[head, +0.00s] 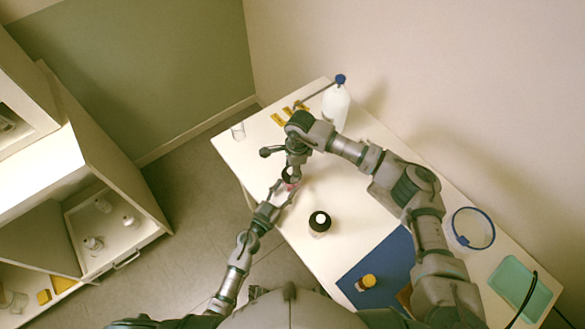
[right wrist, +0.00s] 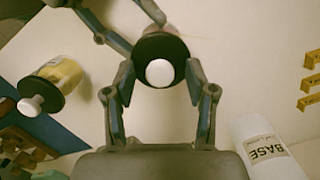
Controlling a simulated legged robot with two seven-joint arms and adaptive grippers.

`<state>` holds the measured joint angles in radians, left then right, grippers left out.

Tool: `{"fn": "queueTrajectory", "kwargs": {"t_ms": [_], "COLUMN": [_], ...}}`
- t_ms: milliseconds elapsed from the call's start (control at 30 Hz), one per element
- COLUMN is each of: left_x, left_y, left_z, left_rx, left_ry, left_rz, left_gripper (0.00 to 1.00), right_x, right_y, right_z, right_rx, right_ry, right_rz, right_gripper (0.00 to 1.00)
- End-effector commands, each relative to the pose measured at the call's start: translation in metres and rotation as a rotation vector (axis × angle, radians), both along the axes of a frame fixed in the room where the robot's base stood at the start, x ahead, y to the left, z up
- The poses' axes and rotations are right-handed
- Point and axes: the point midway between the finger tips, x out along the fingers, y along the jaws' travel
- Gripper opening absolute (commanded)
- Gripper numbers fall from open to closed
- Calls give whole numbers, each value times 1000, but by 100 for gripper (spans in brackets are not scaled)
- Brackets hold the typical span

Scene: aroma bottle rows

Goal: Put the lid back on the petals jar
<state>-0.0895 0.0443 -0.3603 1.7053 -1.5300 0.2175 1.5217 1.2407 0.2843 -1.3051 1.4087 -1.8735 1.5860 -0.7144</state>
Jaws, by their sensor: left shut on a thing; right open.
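The petals jar (head: 291,186), with a trace of pink, is mostly hidden between my two grippers at the table's left part. My left gripper (head: 282,190) is shut on it from the front left; its fingers also reach in at the top of the right wrist view (right wrist: 132,22). A black lid with a white knob (right wrist: 160,72) is at the jar's top; I cannot tell whether it is seated. My right gripper (right wrist: 160,85) is open above, with one finger on each side of the lid. It also shows in the head view (head: 292,168).
A yellow-filled jar with black lid and white knob (right wrist: 52,83) stands nearby, also in the head view (head: 319,222). A white BASE bottle (right wrist: 268,150) is at the back. A blue mat (head: 385,262) carries a small amber bottle (head: 366,283). A clear glass (head: 238,131) stands far left.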

Motion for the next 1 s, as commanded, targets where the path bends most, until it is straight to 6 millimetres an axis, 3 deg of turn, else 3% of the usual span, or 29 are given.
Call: {"fn": "queueTrajectory", "kwargs": {"t_ms": [533,700,1000], "left_x": [0,0,0], "left_y": [1,1,1], "left_z": [-2,-2,-2], "left_rx": [2,2,2], "left_ry": [3,3,3], "left_rz": [2,2,2], "left_gripper": [0,0,0], "right_x": [5,5,5], "right_y": [-11,-12,-12], "right_z": [98,113,116], "right_rx": [1,0,0], "right_ry": [-3,-1,0], "right_rz": [0,0,0], "right_gripper": [56,56,56]}}
